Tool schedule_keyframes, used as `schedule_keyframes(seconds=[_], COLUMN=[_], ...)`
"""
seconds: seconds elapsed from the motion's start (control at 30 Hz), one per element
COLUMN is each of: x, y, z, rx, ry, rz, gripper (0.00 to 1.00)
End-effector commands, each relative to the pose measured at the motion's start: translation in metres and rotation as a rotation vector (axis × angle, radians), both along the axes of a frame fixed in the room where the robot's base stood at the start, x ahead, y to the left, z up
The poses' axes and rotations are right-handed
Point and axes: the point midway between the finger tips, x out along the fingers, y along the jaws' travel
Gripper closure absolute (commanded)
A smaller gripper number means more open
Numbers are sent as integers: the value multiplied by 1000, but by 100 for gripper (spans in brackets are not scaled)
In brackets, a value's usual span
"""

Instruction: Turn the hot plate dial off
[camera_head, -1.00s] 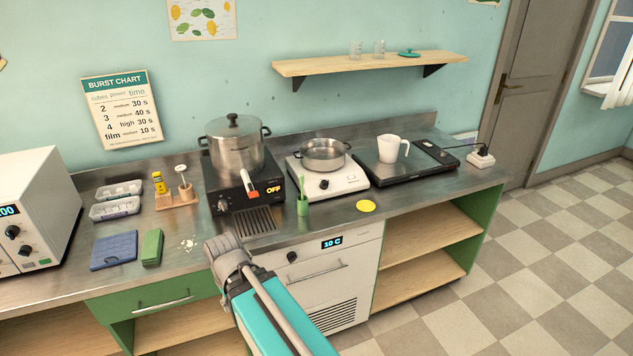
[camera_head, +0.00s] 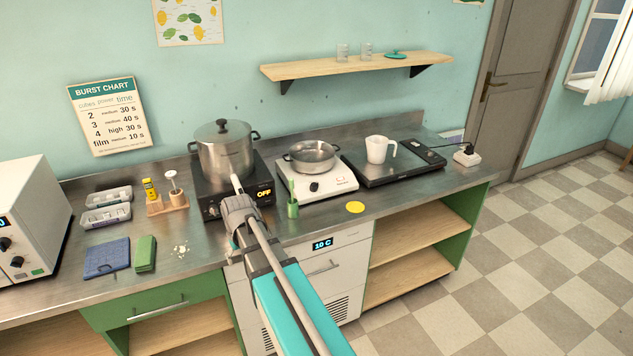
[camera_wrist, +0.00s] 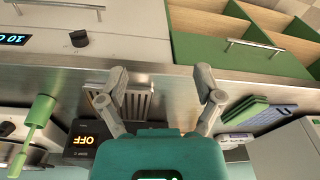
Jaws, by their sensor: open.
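The white hot plate (camera_head: 330,183) stands on the steel counter with a metal pan (camera_head: 312,157) on top. Its black dial (camera_head: 314,187) is on the front face; its marking is too small to read. In the wrist view a dark dial (camera_wrist: 6,128) shows at the left edge. My gripper (camera_wrist: 160,88) is open and empty, its two fingers spread over the counter near a slotted grate. In the head view my arm reaches in front of the black burner, left of the hot plate, and hides the fingers.
A black burner (camera_head: 220,202) with a big pot (camera_head: 224,150) reads OFF, left of the hot plate. A yellow disc (camera_head: 355,207) lies right of the cup. A white jug (camera_head: 378,150) stands on a black device at right.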

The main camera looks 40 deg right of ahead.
Motion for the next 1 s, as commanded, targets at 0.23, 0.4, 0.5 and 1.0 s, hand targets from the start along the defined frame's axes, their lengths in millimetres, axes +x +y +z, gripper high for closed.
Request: schedule_keyframes(seconds=[0.23, 0.4, 0.5, 1.0], x=[73, 106, 121, 142], y=[-107, -187, -238, -401], z=[32, 50, 61, 92], rx=[2, -8, -19, -74], ry=[-85, -143, -176, -276], rz=[-21, -33, -41, -64], gripper=[16, 16, 16, 16])
